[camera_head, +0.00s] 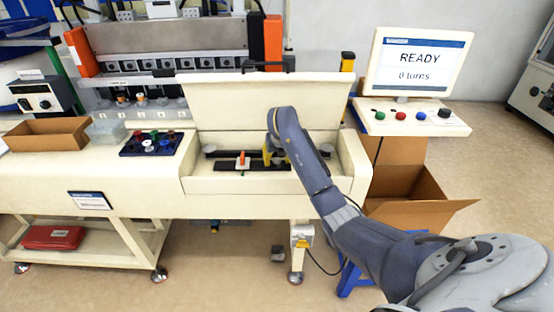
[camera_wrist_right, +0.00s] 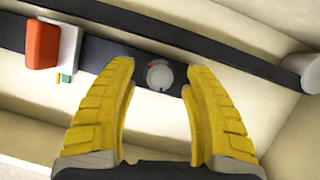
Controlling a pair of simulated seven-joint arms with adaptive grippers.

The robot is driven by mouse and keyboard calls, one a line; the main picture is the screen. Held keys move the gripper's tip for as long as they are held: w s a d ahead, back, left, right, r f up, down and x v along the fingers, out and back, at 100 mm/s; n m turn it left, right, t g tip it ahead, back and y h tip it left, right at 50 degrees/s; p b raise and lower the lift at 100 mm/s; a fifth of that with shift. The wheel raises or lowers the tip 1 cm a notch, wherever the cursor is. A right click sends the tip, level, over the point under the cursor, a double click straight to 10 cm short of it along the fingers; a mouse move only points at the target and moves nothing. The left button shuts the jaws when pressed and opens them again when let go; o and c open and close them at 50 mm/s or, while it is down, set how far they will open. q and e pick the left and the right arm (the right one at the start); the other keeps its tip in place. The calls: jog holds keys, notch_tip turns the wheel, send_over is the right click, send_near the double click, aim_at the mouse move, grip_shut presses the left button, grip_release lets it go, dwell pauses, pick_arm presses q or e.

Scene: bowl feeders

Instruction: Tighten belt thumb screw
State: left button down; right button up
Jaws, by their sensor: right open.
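A round grey thumb screw (camera_wrist_right: 159,74) with a small red mark sits on a dark bar in the right wrist view. My right gripper (camera_wrist_right: 160,75) is open, with its yellow fingertips on either side of the screw and a gap visible on each side. I cannot tell whether it touches the screw. In the head view my right gripper (camera_head: 276,154) reaches into the open cream housing (camera_head: 230,187), and the screw is hidden there. An orange block on a white holder (camera_wrist_right: 42,46) sits left of the screw; it also shows in the head view (camera_head: 241,158). My left gripper is not in view.
The raised lid (camera_head: 230,100) stands behind the housing. A monitor (camera_head: 420,62) reads READY and 0 turns, above a panel of colored buttons (camera_head: 410,118). A dark tray of several knobs (camera_head: 152,143) and a cardboard box (camera_head: 47,134) stand at left.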

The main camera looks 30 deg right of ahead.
jog(key=shift+f, duration=0.15)
grip_shut()
dwell(0.4)
